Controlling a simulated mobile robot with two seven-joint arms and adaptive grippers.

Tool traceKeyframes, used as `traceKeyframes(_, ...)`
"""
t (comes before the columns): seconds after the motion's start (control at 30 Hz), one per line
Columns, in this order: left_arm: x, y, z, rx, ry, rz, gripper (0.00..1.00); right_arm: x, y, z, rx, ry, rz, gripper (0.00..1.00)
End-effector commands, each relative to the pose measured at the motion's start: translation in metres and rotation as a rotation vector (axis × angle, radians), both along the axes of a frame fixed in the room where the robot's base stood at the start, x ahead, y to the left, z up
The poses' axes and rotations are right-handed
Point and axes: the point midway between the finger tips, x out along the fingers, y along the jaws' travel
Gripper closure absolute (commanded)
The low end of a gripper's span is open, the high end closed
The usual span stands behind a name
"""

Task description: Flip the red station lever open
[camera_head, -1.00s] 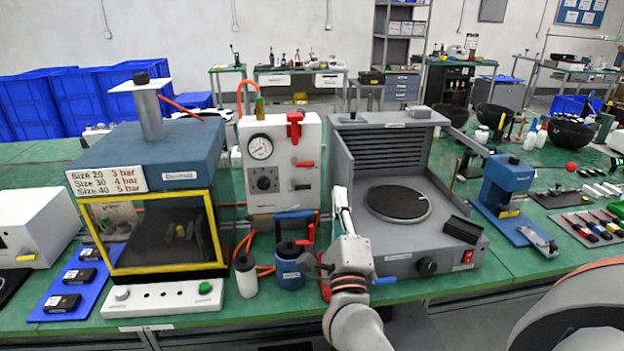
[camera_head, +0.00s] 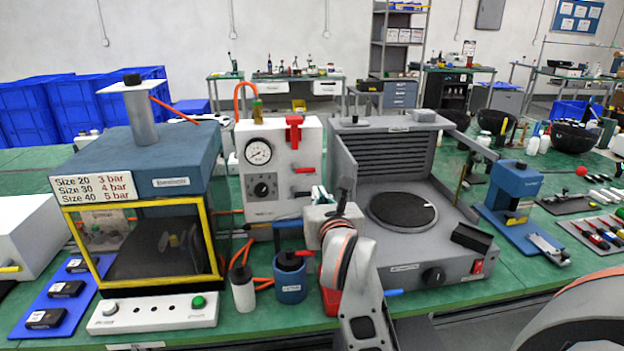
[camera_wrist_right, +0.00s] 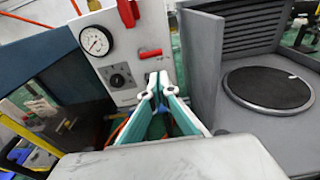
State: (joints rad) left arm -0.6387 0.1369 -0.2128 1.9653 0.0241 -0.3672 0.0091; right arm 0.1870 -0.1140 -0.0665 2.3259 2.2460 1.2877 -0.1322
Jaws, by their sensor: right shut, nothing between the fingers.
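The white station panel (camera_head: 257,178) stands upright on the bench with a round gauge (camera_head: 258,151) and a black knob. A red T-shaped lever (camera_head: 294,128) sits at its top right; it also shows in the right wrist view (camera_wrist_right: 127,13). The upper one also shows in the right wrist view (camera_wrist_right: 150,53). My right gripper (camera_head: 321,194) is shut and empty, at the panel's lower right; its pale fingertips (camera_wrist_right: 158,78) point toward the panel, just below the upper small lever. Contact cannot be told.
A yellow-framed chamber (camera_head: 140,245) stands left of the panel. A grey box with a round black plate (camera_head: 403,208) stands close on the right. A blue cup (camera_head: 290,282) and a white bottle (camera_head: 243,292) stand in front. A blue press (camera_head: 510,190) is further right.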

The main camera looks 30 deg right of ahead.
Motion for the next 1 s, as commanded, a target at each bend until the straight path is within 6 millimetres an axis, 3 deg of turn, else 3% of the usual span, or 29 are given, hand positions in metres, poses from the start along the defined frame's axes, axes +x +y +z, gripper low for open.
traceKeyframes(0.37, -0.007, 0.001, -0.005, 0.003, 0.013, -0.002, 0.65, 0.007, -0.003, -0.001, -0.002, 0.0, -0.002, 1.0)
traceKeyframes(0.8, -0.008, 0.001, -0.006, 0.005, 0.017, -0.001, 0.65, 0.072, -0.03, -0.011, -0.003, 0.0, -0.003, 1.0)
traceKeyframes(1.0, -0.007, 0.001, -0.006, 0.004, 0.016, -0.001, 0.65, 0.089, -0.036, -0.013, -0.003, 0.0, -0.003, 1.0)
